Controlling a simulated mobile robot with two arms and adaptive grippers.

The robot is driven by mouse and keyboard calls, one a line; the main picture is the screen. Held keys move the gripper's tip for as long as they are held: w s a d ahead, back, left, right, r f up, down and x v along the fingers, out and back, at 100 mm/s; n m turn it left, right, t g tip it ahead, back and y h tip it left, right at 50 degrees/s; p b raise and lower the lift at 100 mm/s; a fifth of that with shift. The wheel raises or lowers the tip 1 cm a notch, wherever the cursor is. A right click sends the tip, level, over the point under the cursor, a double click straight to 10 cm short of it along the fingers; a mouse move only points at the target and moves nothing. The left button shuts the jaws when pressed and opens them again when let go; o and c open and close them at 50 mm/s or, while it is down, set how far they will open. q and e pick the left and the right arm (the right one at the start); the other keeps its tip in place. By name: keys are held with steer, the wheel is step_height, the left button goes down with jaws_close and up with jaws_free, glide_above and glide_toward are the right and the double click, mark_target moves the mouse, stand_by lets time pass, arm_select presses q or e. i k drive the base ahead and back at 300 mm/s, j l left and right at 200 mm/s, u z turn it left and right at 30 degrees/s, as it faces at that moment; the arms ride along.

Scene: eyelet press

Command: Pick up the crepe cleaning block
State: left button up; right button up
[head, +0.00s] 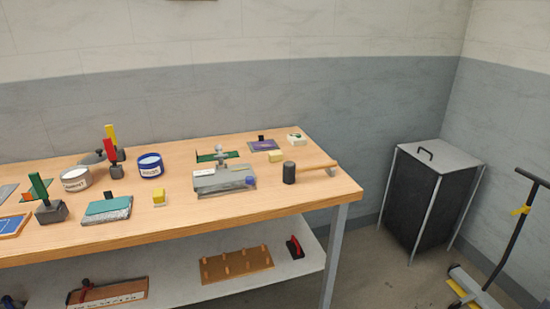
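Two small yellowish blocks are on the wooden workbench (270,205), and I cannot tell for sure which is the crepe cleaning block. One yellow block (159,198) stands near the front edge, right of a block with a teal top (107,209). The other yellow block (276,156) lies toward the back right, in front of a purple item (264,145). Neither of my grippers is in the head view.
Between the blocks sits a grey metal press-like device (222,180). A mallet (308,171) lies right of it. Tins (150,166) and upright-handled tools (45,200) crowd the left. A lower shelf (180,285) holds a pegged board. A dark bin (425,195) stands right.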

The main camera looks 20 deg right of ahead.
mark_target(274, 156)
steer(key=i+l, duration=0.8)
steer(key=l, duration=0.25)
